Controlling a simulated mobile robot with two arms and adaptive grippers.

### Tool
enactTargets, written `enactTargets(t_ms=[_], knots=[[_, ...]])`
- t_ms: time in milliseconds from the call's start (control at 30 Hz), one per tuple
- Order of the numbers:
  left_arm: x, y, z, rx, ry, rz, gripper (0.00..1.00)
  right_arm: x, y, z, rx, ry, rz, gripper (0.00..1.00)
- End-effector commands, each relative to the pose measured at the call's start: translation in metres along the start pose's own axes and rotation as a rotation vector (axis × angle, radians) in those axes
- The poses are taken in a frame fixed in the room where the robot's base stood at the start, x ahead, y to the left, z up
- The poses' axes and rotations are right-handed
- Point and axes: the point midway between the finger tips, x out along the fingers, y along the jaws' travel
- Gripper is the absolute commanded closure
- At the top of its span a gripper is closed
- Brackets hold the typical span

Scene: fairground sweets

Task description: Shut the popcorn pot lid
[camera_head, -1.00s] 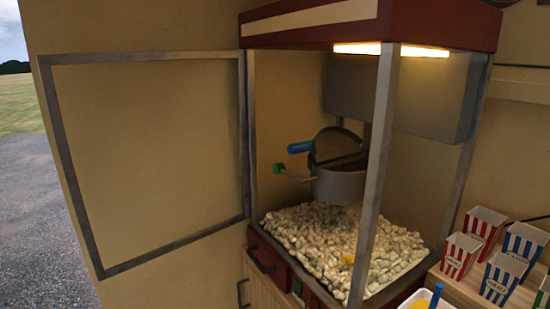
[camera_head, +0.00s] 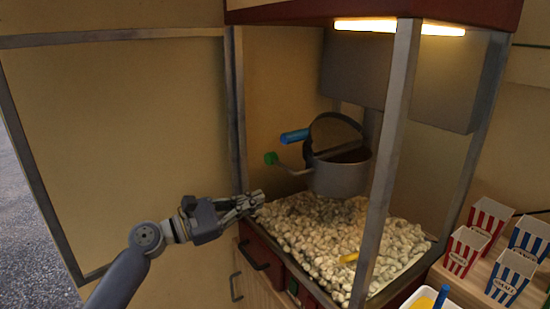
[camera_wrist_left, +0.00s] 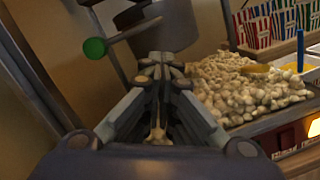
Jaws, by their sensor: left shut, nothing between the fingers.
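The popcorn pot (camera_head: 340,178) is a grey metal kettle hanging inside the popcorn machine. Its lid (camera_head: 334,132) stands tilted up at the back, so the pot's mouth is uncovered; a blue handle (camera_head: 295,136) points left from it. A crank with a green knob (camera_head: 271,158) sticks out to the left of the pot. My left gripper (camera_head: 258,197) is shut and empty at the machine's open left side, below and left of the pot. In the left wrist view the gripper (camera_wrist_left: 160,62) points toward the pot (camera_wrist_left: 160,30), with the green knob (camera_wrist_left: 95,48) at upper left. My right gripper is not seen.
Popcorn (camera_head: 320,235) is heaped under the pot, with a yellow scoop (camera_head: 349,257) in it. A metal corner post (camera_head: 388,150) stands in front. The framed door (camera_head: 130,150) is swung open at left. Striped boxes (camera_head: 465,250) stand at right.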

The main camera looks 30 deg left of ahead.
Motion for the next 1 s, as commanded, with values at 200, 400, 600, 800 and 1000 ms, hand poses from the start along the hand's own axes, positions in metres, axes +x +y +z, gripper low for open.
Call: enactTargets(t_ms=[200, 400, 600, 800, 1000], knots=[[-0.010, 0.050, 0.038, -0.201, -0.116, 0.086, 1.00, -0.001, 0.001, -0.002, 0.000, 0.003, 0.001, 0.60], [0.006, 0.056, 0.045, -0.216, -0.125, 0.091, 1.00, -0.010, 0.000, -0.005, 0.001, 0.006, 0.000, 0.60], [0.040, 0.060, 0.051, -0.214, -0.125, 0.090, 1.00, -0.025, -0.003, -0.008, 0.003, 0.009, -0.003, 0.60], [0.070, 0.062, 0.052, -0.215, -0.124, 0.090, 1.00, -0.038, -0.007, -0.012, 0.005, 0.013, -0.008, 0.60], [0.086, 0.062, 0.052, -0.213, -0.122, 0.090, 1.00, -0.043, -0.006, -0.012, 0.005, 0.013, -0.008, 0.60]])
